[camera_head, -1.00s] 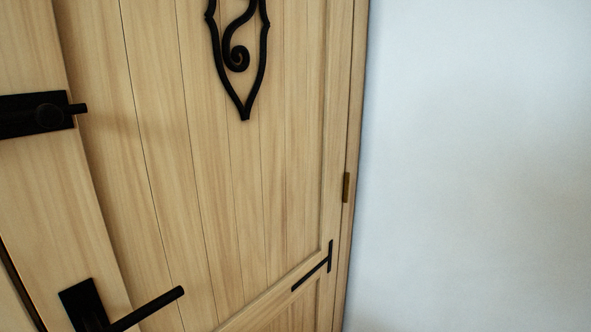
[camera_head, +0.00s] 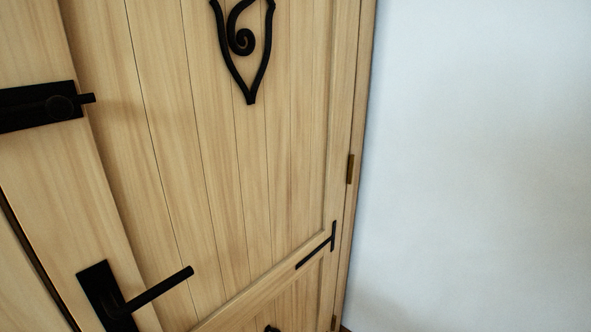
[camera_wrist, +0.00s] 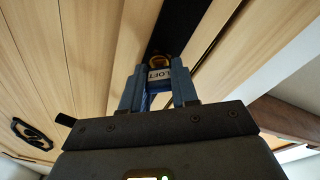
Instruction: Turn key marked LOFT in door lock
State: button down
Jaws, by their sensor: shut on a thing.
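In the wrist view, my gripper (camera_wrist: 157,82) has blue fingers closed on the LOFT key (camera_wrist: 159,73). Its pale label reading LOFT shows between the fingertips. A brass-coloured round part (camera_wrist: 160,59) shows just beyond the label, in front of a black plate (camera_wrist: 183,22) on the door. I cannot tell how far the key is in the lock, as its shaft is hidden. In the head view, the light wooden door (camera_head: 210,180) has a black lever handle (camera_head: 150,292) at lower left. My gripper is not in the head view.
A black bolt (camera_head: 40,106) sits on the door at upper left. A black scroll ornament (camera_head: 250,75) and a black strap (camera_head: 315,250) are on the panels. A plain white wall (camera_head: 480,150) lies to the right.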

jog(key=shift+m, duration=0.3)
jog(key=m+p, duration=0.1)
jog(key=m, duration=0.2)
jog(key=shift+r+m, duration=0.1)
jog(key=shift+m, duration=0.2)
jog(key=c, duration=0.8)
grip_release()
